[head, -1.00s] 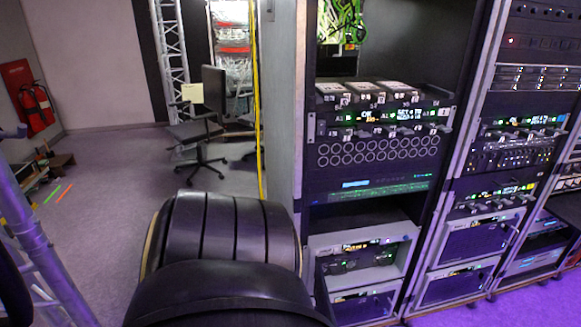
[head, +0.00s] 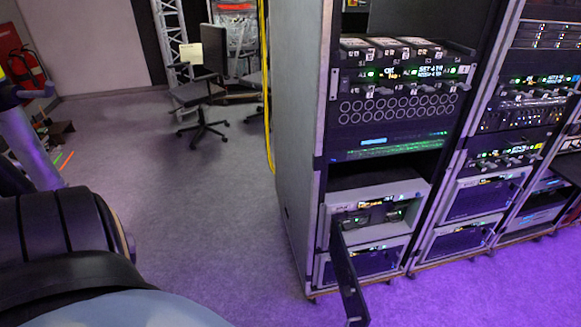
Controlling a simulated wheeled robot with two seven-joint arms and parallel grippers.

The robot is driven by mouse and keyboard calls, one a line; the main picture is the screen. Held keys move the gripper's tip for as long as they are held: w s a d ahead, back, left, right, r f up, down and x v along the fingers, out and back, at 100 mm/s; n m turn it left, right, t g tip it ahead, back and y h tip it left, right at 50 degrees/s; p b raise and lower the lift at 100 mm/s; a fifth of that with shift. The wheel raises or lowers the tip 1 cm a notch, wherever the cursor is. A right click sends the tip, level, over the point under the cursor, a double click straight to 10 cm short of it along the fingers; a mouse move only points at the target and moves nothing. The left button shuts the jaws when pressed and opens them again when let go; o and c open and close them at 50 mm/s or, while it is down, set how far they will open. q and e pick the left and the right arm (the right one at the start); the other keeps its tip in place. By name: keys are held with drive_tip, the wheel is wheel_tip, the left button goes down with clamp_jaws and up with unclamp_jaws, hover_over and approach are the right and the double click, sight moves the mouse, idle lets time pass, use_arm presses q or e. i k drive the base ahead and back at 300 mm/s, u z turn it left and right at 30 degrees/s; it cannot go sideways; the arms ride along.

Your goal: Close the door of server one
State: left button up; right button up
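A light-framed server unit (head: 376,211) sits low in the nearest rack. Its narrow dark door (head: 347,282) stands open, swung out from the left side of the unit and seen nearly edge-on. The door reaches forward over the floor and partly covers the lower unit. A similar unit (head: 368,262) sits directly below. I cannot read a label that says which one is server one. Neither of my grippers is in view. A dark ribbed part of mine fills the lower left corner, apart from the door.
The rack's grey side panel (head: 298,130) forms a tall edge left of the units. More racks (head: 478,200) continue to the right. An office chair (head: 200,105) and a yellow cable (head: 267,90) are behind. The floor (head: 200,220) before the rack's left side is clear.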

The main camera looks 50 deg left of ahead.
sight(358, 315)
drive_tip(key=u, duration=1)
drive_tip(key=i, duration=0.45)
drive_tip(key=z, duration=0.05)
drive_tip(key=k, duration=0.5)
drive_tip(key=z, duration=0.3)
